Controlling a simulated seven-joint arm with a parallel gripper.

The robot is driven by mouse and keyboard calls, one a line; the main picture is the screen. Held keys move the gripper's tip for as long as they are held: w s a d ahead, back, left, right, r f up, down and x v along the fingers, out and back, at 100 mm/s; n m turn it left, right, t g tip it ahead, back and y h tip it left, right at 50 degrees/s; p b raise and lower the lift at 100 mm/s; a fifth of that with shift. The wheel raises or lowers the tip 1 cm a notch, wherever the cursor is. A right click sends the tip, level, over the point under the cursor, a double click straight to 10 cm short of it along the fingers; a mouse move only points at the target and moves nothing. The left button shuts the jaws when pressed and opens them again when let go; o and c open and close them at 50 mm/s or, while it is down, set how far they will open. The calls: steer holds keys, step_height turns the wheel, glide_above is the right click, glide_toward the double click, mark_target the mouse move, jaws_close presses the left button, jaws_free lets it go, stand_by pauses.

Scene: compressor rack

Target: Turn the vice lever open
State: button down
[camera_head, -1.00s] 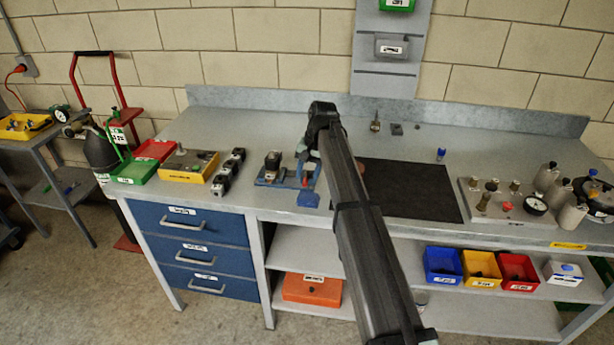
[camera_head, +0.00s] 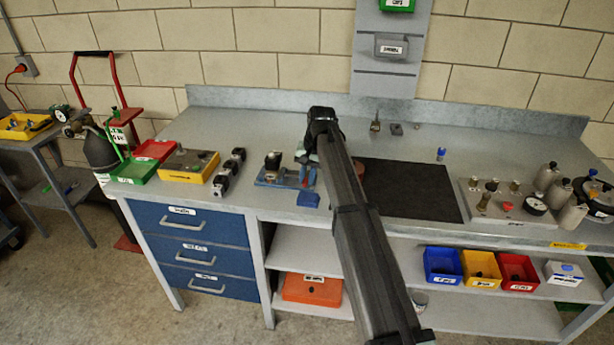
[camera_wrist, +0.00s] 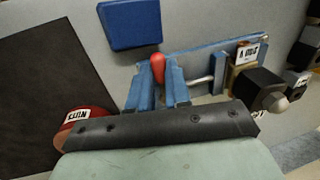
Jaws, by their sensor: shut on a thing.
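The blue vice (camera_head: 268,182) stands on the bench left of my arm, with a dark block (camera_head: 273,160) at its left end. In the wrist view its blue base (camera_wrist: 222,52), a silver rod (camera_wrist: 201,80) and the dark block (camera_wrist: 258,88) show. The red-tipped vice lever (camera_wrist: 157,66) stands between the two blue fingers of my gripper (camera_wrist: 158,82). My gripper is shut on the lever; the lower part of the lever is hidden. In the head view my gripper (camera_head: 305,172) is small and partly covered by my arm.
A blue block (camera_head: 308,200) lies in front of the vice. A black mat (camera_head: 415,190) lies right of my arm; a red round item (camera_wrist: 85,122) is close beside my gripper in the wrist view. Several dark fittings (camera_head: 229,172) and a yellow tray (camera_head: 188,166) stand to the left.

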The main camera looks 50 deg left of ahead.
steer(key=shift+w, duration=0.1)
steer(key=shift+w+d+n+h, duration=0.15)
steer(key=shift+w+n, duration=0.1)
steer(key=shift+n, duration=0.5)
steer(key=shift+w+d+n+h, duration=0.15)
steer(key=shift+w+n, duration=0.05)
steer(key=shift+n, duration=0.55)
steer(key=c, duration=1.1)
jaws_free()
steer(key=shift+r, duration=0.15)
steer(key=r, duration=0.4)
steer(key=w+d+r, duration=0.1)
steer(key=r, duration=0.4)
steer(key=w+r, duration=0.1)
steer(key=r, duration=0.3)
steer(key=shift+w+d+r, duration=0.15)
steer(key=shift+d, duration=0.05)
